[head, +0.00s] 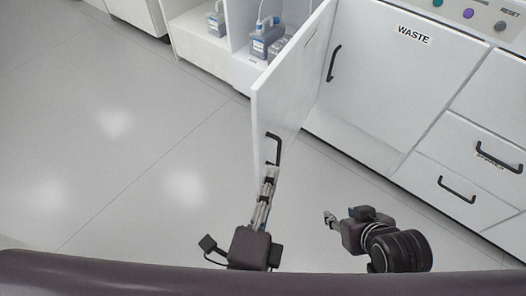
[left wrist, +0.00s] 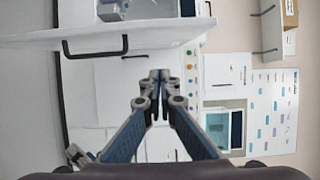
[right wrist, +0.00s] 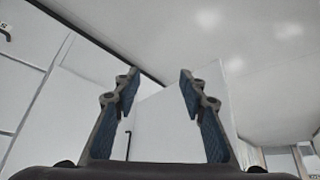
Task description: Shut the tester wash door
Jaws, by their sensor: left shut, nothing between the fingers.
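The white wash door (head: 285,98) stands open in the head view, swung out from the cabinet front. Its black handle (head: 274,148) is near its free edge. In the left wrist view the door (left wrist: 150,35) runs across the top, with a handle (left wrist: 95,48) left of the fingertips. My left gripper (head: 269,172) is shut and empty, just below the handle in the head view; I cannot tell whether it touches the door. It also shows in the left wrist view (left wrist: 159,76). My right gripper (right wrist: 155,82) is open and empty, low in front of the cabinet.
The open compartment holds bottles of blue liquid (head: 267,38). The door labelled WASTE (head: 385,75) is shut to the right, beside shut drawers (head: 470,150). Buttons (head: 468,13) sit on top. The grey floor (head: 110,150) at left is clear.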

